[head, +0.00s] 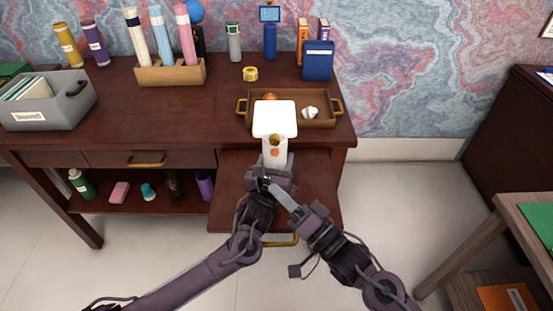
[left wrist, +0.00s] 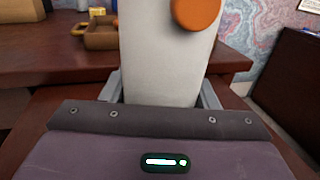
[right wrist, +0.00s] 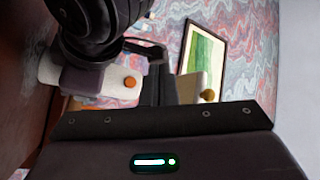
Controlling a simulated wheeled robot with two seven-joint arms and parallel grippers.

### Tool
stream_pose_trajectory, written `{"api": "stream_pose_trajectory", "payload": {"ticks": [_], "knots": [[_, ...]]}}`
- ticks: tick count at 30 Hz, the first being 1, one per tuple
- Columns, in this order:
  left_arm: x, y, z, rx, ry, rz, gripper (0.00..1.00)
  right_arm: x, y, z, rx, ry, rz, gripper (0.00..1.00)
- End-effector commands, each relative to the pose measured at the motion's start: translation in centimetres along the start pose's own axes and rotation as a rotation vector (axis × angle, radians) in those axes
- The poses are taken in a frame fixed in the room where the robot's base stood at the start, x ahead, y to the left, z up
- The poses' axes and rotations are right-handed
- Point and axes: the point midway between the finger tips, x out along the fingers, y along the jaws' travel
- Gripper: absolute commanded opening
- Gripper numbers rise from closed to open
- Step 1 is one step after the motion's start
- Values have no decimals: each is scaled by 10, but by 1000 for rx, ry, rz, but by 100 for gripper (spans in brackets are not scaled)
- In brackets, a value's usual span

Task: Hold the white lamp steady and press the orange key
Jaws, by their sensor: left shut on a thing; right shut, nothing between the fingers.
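The white lamp (head: 274,118) stands upright over the pulled-out drawer of the desk, its wide head at the top. Its orange key (head: 275,153) is low on the front of the stem, and also shows in the left wrist view (left wrist: 197,12) and the right wrist view (right wrist: 130,82). My left gripper (head: 272,170) is shut on the lamp's stem, below the key; the stem (left wrist: 165,60) fills the left wrist view. My right gripper (head: 276,190) is shut and empty, close to the left gripper, below the key and apart from it.
A brown tray (head: 325,124) with brass handles lies just behind the lamp, with small items in it. The open drawer (head: 232,190) has bare room left of the lamp. A grey bin (head: 48,108) and a wooden holder (head: 170,73) with tubes stand further left.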

Motion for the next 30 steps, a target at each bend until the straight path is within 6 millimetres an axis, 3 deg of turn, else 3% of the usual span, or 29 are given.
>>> {"api": "stream_pose_trajectory", "payload": {"ticks": [15, 30], "knots": [[0, 0, 0, 0, 0, 0, 18, 47, 34, -35, 1, 3, 2, 0], [0, 0, 0, 0, 0, 0, 18, 54, 39, -39, 2, 2, 2, 0]]}}
